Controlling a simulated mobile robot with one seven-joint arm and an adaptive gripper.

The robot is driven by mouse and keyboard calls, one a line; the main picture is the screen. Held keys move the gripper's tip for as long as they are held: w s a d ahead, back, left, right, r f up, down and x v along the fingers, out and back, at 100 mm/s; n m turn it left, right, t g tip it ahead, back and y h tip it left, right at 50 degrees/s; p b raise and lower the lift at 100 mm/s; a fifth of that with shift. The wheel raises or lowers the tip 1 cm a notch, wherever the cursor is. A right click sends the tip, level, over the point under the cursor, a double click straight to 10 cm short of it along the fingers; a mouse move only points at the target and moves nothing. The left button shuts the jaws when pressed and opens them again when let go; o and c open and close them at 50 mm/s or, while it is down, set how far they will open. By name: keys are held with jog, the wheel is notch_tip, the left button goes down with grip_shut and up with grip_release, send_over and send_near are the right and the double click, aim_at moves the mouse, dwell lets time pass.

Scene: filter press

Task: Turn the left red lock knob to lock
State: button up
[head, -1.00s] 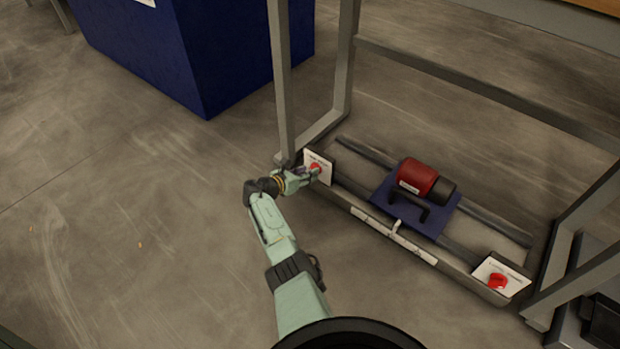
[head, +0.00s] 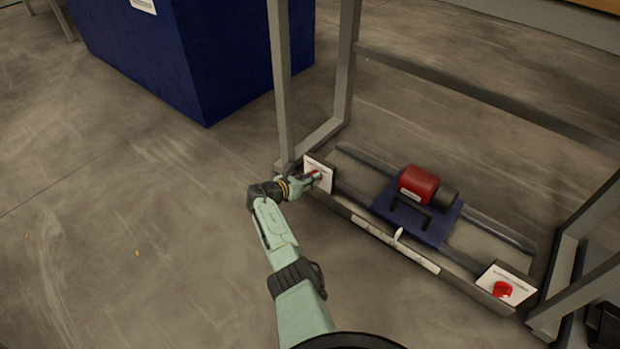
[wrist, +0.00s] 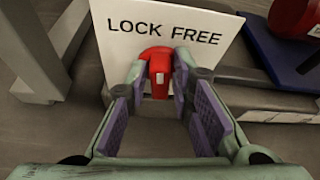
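The left red lock knob (wrist: 159,63) sits on a white plate (wrist: 200,38) marked LOCK and FREE. A pale mark shows on its front, and its grip points down in the wrist view. My gripper (wrist: 160,75) has one purple-padded fingertip on each side of the knob. No clear gap shows between the fingertips and the knob, but I cannot tell whether they press on it. In the head view my gripper (head: 314,177) reaches the left plate (head: 321,166), and its fingers partly hide the knob.
A second red knob (head: 502,289) sits on the right plate. A red motor (head: 417,184) on a blue base (head: 440,224) stands between them on the rails. A grey frame post (head: 281,80) rises close to my gripper. A blue cabinet (head: 245,60) stands behind. The floor at left is clear.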

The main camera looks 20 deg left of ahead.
jog(key=shift+w, duration=0.1)
grip_shut()
jog(key=n+h+b, duration=0.1)
jog(key=n+b, duration=0.1)
jog(key=n+h+b, duration=0.1)
jog(key=b, duration=0.1)
jog(key=shift+w+a+f+n+g+h+b, duration=0.2)
jog(key=shift+n+g+h+b, duration=0.1)
jog(key=shift+n+b, duration=0.1)
jog(key=o, duration=0.7)
grip_release()
jog(key=shift+d, duration=0.15)
